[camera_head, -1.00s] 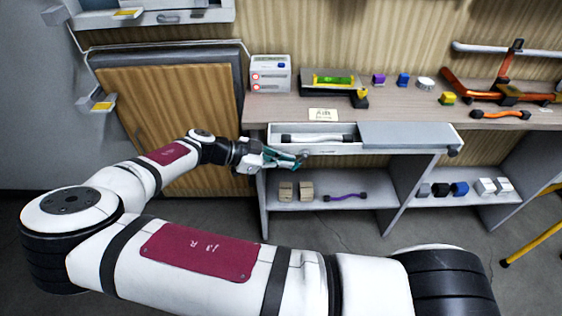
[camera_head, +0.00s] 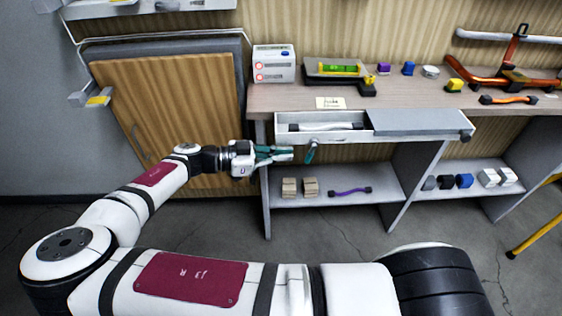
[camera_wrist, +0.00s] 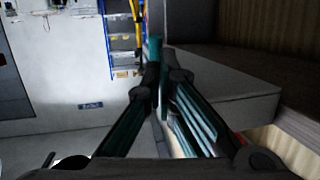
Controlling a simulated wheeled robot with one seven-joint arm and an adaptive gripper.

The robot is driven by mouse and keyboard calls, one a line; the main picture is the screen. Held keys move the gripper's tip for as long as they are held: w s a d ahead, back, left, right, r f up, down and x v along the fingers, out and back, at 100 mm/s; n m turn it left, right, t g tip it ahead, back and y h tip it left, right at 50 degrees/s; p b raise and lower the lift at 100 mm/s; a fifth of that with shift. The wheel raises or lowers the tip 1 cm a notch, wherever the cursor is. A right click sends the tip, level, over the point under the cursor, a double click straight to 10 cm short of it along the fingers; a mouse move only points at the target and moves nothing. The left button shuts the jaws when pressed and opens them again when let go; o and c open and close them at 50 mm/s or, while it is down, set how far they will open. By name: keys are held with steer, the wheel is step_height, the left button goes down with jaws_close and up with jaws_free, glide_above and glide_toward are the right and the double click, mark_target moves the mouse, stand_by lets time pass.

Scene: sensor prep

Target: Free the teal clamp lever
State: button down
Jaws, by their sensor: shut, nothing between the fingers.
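The teal clamp lever (camera_head: 310,154) hangs from a grey pivot on the front of the white drawer (camera_head: 352,137). It points down, tilted slightly left. My gripper (camera_head: 291,154), with teal fingers, is just left of the lever in the head view, shut and empty. A small gap shows between fingertips and lever there. In the wrist view the fingers (camera_wrist: 161,82) converge near the middle. A teal piece beyond the tips (camera_wrist: 155,48) looks like the lever; whether they touch is unclear there.
The drawer holds a white bar with dark ends (camera_head: 327,127), and a grey cover (camera_head: 418,121) lies over its right part. The shelf below holds two tan blocks (camera_head: 300,187) and a purple-handled piece (camera_head: 350,191). The wooden door (camera_head: 165,115) stands behind my arm.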

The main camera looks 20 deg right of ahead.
steer(key=v, duration=1)
steer(key=shift+r+b, duration=0.3)
